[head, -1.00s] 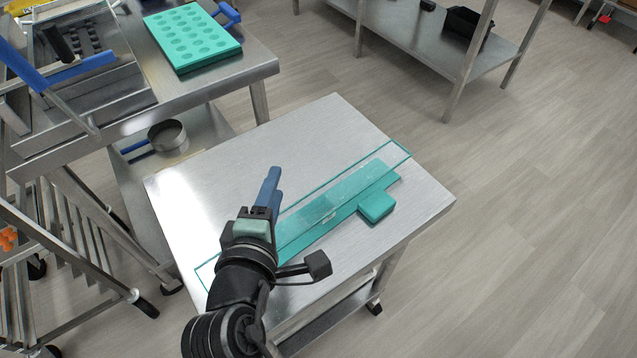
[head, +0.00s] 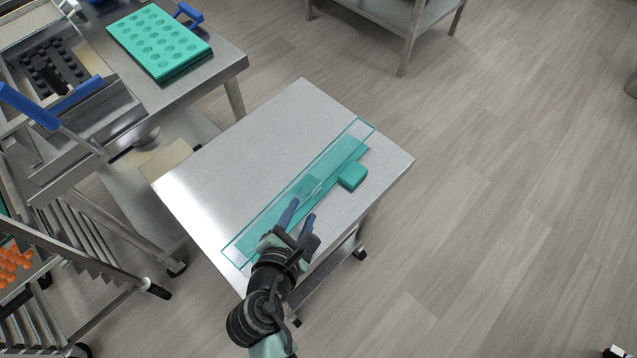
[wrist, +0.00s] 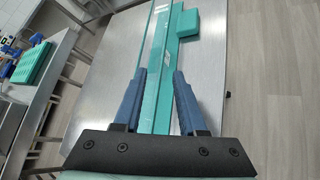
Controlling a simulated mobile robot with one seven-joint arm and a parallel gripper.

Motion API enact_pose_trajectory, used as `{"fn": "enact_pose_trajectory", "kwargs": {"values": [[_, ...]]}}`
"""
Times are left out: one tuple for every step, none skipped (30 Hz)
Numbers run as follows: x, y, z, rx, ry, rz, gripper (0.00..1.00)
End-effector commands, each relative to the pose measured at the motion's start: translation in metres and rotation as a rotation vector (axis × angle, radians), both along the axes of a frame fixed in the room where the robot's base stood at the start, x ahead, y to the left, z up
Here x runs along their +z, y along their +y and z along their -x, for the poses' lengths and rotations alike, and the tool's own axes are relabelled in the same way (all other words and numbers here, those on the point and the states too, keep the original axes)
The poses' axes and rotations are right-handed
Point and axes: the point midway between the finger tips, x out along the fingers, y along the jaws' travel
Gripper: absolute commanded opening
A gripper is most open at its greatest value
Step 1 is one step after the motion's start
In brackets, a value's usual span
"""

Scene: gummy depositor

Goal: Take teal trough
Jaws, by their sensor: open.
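The long teal trough (head: 343,157) lies on the small steel table, running from lower left to upper right in the head view. It has a flat teal strip with a clear, teal-edged part along it. A teal block (head: 352,176) sits against its right side near the far end. The trough (wrist: 184,58) and the block (wrist: 187,23) also show in the wrist view. My gripper (head: 299,211) is open, its blue fingers over the near half of the trough. In the wrist view, the fingertips (wrist: 159,72) stand on either side of the strip, with nothing clamped between them.
The steel table (head: 225,160) has bare surface left of the trough. A bench at upper left carries a teal mould tray (head: 160,42) with round cavities. A wheeled rack (head: 75,270) stands at lower left. Open floor lies to the right.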

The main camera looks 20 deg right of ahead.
Motion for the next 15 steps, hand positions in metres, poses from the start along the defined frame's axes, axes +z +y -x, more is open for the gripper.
{"fn": "enact_pose_trajectory", "kwargs": {"values": [[-0.004,-0.004,-0.006,-0.001,-0.001,-0.001,0.41],[-0.006,-0.006,-0.007,-0.002,0.000,-0.001,0.41],[-0.007,-0.008,-0.010,-0.002,-0.002,-0.001,0.41],[-0.008,-0.009,-0.011,-0.001,-0.003,-0.001,0.41],[-0.008,-0.010,-0.012,0.000,-0.002,-0.001,0.41],[-0.009,-0.011,-0.013,0.000,-0.002,-0.001,0.41],[-0.010,-0.012,-0.015,-0.001,-0.001,-0.001,0.41],[-0.011,-0.014,-0.016,-0.001,-0.001,-0.001,0.41],[-0.013,-0.017,-0.019,-0.001,-0.001,-0.001,0.41],[-0.015,-0.020,-0.022,-0.002,-0.002,-0.002,0.41],[-0.017,-0.024,-0.025,-0.003,-0.002,-0.002,0.41],[-0.020,-0.029,-0.029,-0.003,-0.002,-0.002,0.41],[-0.022,-0.032,-0.032,-0.003,-0.002,-0.002,0.41],[-0.024,-0.034,-0.035,-0.002,-0.002,-0.003,0.41],[-0.028,-0.037,-0.038,-0.002,-0.002,-0.002,0.41]]}}
